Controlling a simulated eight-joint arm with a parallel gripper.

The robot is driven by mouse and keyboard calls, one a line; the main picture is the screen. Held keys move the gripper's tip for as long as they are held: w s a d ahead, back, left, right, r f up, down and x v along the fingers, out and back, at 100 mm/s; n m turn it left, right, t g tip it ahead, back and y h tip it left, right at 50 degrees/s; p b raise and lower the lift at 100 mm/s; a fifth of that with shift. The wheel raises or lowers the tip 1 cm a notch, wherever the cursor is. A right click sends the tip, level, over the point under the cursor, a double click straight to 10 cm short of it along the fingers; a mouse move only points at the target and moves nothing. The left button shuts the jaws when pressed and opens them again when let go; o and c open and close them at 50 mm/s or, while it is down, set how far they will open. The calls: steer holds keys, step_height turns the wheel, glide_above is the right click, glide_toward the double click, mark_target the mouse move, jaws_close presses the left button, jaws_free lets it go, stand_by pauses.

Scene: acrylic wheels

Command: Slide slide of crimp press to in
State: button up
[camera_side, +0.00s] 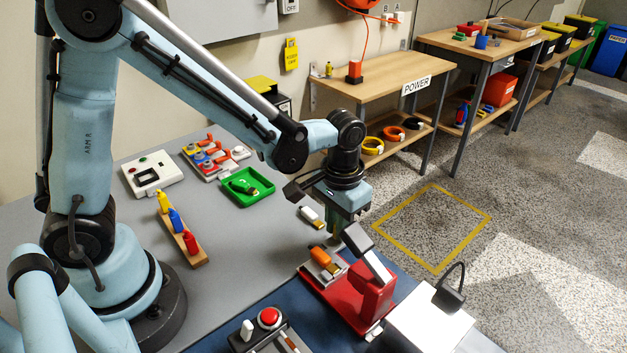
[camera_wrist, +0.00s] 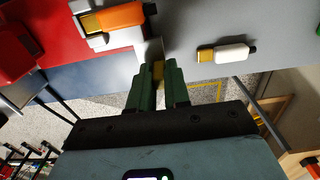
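The red crimp press (camera_side: 370,300) stands on the blue mat at the front; its red body also shows at the left of the wrist view (camera_wrist: 15,60). Its pale grey slide (camera_wrist: 110,40) carries an orange connector (camera_wrist: 118,18) with a gold end. In the side view the orange connector (camera_side: 322,258) lies beside the red body. My gripper (camera_side: 346,228) points down just behind the press. In the wrist view its green fingers (camera_wrist: 158,75) are close together near the slide's grey edge. A yellow patch shows between them; I cannot tell whether they hold anything.
A white connector (camera_side: 311,216) lies on the grey table beside my gripper. A white box (camera_side: 430,322) stands right of the press.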

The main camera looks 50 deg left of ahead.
jaws_close()
steer(key=d, duration=0.7)
steer(key=shift+d, duration=0.1)
steer(key=o, duration=0.6)
jaws_free()
steer(key=shift+o, duration=0.2)
steer(key=shift+r, duration=0.1)
